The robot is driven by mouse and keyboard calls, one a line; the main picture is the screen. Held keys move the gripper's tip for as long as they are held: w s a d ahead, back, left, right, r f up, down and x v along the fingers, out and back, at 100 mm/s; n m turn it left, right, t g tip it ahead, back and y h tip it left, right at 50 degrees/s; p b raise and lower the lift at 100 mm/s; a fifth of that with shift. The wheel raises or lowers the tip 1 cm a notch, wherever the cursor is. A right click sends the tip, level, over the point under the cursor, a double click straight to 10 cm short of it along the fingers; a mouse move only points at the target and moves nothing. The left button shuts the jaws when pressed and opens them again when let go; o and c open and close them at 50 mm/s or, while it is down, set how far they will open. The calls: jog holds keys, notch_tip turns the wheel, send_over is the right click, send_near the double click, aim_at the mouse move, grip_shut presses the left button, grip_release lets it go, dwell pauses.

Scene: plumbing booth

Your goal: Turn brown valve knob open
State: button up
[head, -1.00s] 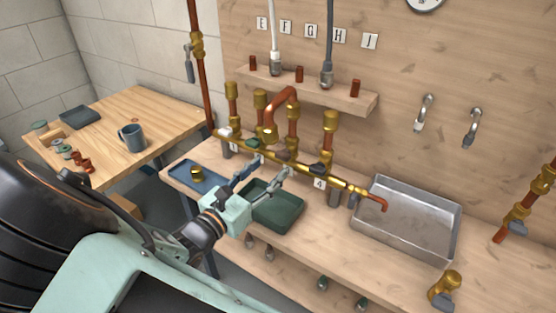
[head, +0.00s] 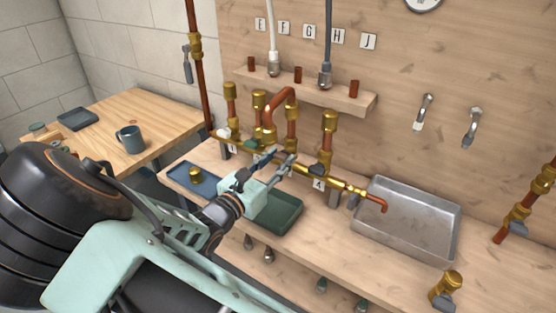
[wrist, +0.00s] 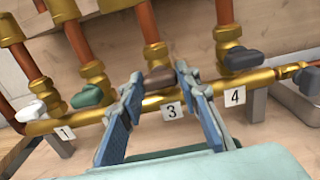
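The brown valve knob (wrist: 159,77) sits on the brass manifold pipe (wrist: 190,92) just above the label 3 in the wrist view. My gripper (wrist: 158,84) is open, with one blue-grey finger to the left of the knob and the other to its right. The fingertips are close to the knob; I cannot tell whether they touch it. In the head view my gripper (head: 273,159) reaches to the manifold from the front, and its fingers largely hide the brown knob there.
A green knob (wrist: 92,95) and a white knob (wrist: 30,110) are to the left, a dark grey knob (wrist: 243,58) to the right. Upright copper pipes rise behind. A green tray (head: 285,212) lies below my gripper; a metal basin (head: 405,222) stands to the right.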

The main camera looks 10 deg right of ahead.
jog(key=c, duration=0.3)
jog(key=shift+c, duration=0.2)
jog(key=shift+r+p, duration=0.1)
jog(key=shift+p, duration=0.4)
jog(key=n+p, duration=0.2)
jog(key=p, duration=0.1)
jog(key=shift+r, duration=0.2)
jog(key=n+p, duration=0.1)
jog(key=p, duration=0.1)
jog(key=shift+n+p, duration=0.4)
jog(key=n+p, duration=0.3)
jog(key=p, duration=0.1)
jog(key=shift+n, duration=0.3)
jog(key=n+p, duration=0.4)
jog(key=shift+f+n, duration=0.15)
jog(key=shift+n, duration=0.15)
jog(key=shift+a+f+n+p, duration=0.1)
jog(key=shift+f+n+p, duration=0.1)
jog(key=shift+n+p, duration=1.65)
jog(key=shift+n+b, duration=0.35)
jog(key=shift+n, duration=0.2)
